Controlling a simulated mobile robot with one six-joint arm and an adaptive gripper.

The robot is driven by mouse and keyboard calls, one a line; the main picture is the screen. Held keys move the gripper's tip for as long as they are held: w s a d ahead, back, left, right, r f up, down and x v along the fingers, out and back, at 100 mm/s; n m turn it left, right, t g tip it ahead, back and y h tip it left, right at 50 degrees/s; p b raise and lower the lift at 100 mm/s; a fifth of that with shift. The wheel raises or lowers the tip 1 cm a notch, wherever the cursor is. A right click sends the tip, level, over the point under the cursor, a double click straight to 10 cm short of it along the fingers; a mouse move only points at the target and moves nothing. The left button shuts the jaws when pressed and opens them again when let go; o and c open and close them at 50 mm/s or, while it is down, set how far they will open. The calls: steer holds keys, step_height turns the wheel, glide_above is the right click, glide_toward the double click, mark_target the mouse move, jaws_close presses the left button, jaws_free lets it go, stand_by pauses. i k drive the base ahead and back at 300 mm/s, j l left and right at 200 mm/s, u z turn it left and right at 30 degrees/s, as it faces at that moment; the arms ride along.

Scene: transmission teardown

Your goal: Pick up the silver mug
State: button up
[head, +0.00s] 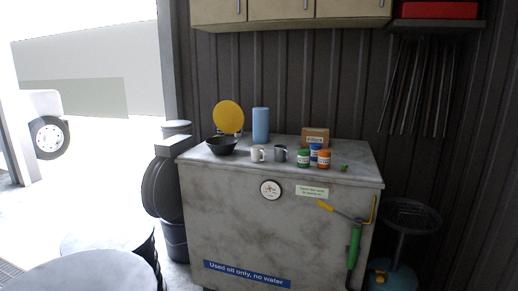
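The silver mug (280,155) stands upright on the top of the grey cabinet (215,168), near the middle. A white mug (258,154) stands just to its left. My gripper is not in view, so its state and its distance from the mug are hidden.
A black bowl (221,146), yellow disc (229,117) and blue cylinder (261,125) are left of and behind the mugs. Cupboards (285,12) hang above.

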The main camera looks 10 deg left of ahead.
mark_target(281, 152)
steer(key=i+j+u, duration=0.15)
steer(key=i, duration=0.55)
steer(key=i+j+u, duration=0.1)
steer(key=i+j, duration=0.2)
steer(key=i, duration=0.4)
steer(key=i+j+u, duration=0.15)
steer(key=i, duration=0.55)
steer(key=i+j+z, duration=0.45)
steer(key=j, duration=0.25)
steer(key=i+j+z, duration=0.2)
steer(key=j+z, duration=0.3)
steer(key=j, duration=0.25)
steer(key=i+j+z, duration=0.1)
steer(key=j+z, duration=0.35)
steer(key=j, duration=0.4)
steer(key=j+z, duration=0.45)
steer(key=j, duration=0.45)
